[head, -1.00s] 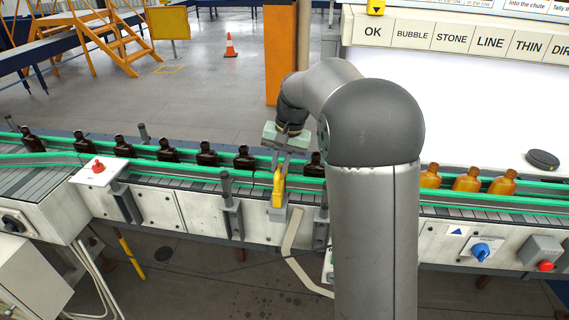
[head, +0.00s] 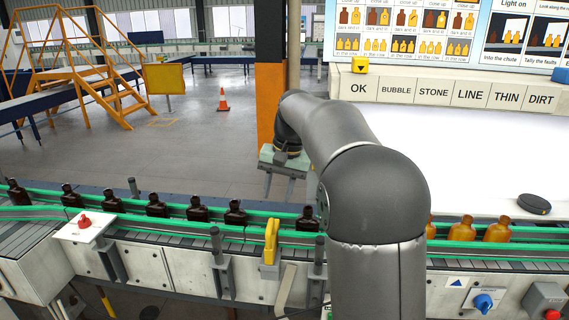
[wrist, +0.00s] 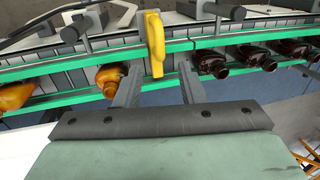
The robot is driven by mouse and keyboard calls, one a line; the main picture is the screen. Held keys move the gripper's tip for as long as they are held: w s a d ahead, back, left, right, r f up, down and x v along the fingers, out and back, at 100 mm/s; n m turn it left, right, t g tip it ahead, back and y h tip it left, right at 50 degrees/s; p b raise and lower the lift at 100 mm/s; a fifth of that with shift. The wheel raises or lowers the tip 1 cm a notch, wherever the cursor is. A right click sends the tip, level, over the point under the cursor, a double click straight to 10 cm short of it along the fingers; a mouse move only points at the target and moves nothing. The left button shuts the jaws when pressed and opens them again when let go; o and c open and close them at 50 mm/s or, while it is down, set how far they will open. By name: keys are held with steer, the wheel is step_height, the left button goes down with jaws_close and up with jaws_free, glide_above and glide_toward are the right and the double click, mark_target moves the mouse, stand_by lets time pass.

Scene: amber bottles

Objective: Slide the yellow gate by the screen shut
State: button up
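The yellow gate (head: 270,242) is an upright yellow piece at the near side of the conveyor, between two grey posts. It also shows in the wrist view (wrist: 154,45), at the green rail. My gripper (head: 277,196) is above and behind the conveyor in the head view, higher than the gate. In the wrist view, its two fingers (wrist: 158,68) are spread, with nothing between them. The gate appears beyond the fingertips and apart from them. The bright white screen (head: 480,150) stands to the right, partly hidden by my arm.
Dark bottles (head: 196,209) stand in a row on the conveyor left of the gate, and one (head: 308,219) stands right of it. Amber-lit bottles (head: 462,229) stand before the screen. Green rails (head: 150,222) line the belt.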

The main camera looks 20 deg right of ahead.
step_height(320, 180, up, 9)
steer(key=d, duration=0.1)
steer(key=shift+s+d, duration=0.35)
steer(key=shift+s, duration=0.05)
steer(key=shift+f, duration=0.1)
steer(key=s+a+f+n+h, duration=0.1)
steer(key=s+a+f+n, duration=0.1)
steer(key=s+f, duration=0.9)
steer(key=s+a+f+n+h, duration=0.1)
steer(key=s+a+f+n, duration=0.2)
steer(key=s+f, duration=0.8)
steer(key=s+a, duration=0.1)
steer(key=s, duration=0.7)
steer(key=shift+a+f, duration=0.2)
steer(key=shift+f, duration=0.05)
